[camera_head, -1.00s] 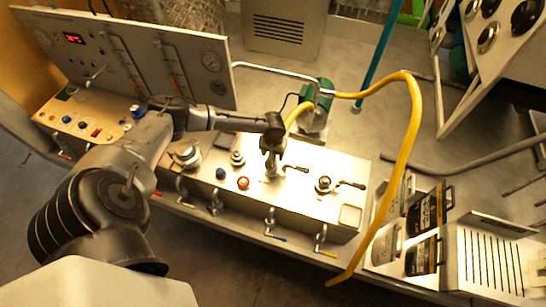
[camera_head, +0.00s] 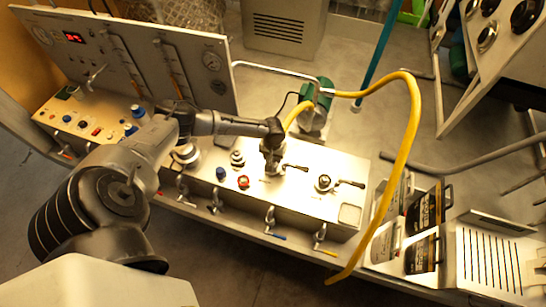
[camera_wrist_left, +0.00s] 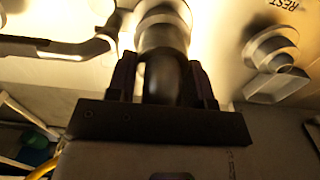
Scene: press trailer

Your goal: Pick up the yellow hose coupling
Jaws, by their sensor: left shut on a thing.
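The yellow hose (camera_head: 412,120) arches from near the green pump (camera_head: 317,108) over to the right and hangs past the bench's front edge. Its near end (camera_head: 290,124) drops behind my left gripper. My left gripper (camera_head: 272,160) points down at the metal-topped valve box. In the left wrist view the gripper (camera_wrist_left: 165,85) is shut on a dark rounded fitting (camera_wrist_left: 165,75), in line with a silver metal collar (camera_wrist_left: 163,25). My right gripper is not in view.
The valve box top (camera_head: 300,205) carries a lever valve (camera_head: 323,183) on the right and a red knob (camera_head: 243,182) in front of the gripper. A gauge panel (camera_head: 130,55) stands at the back left. Black-handled cases (camera_head: 424,215) sit at the right.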

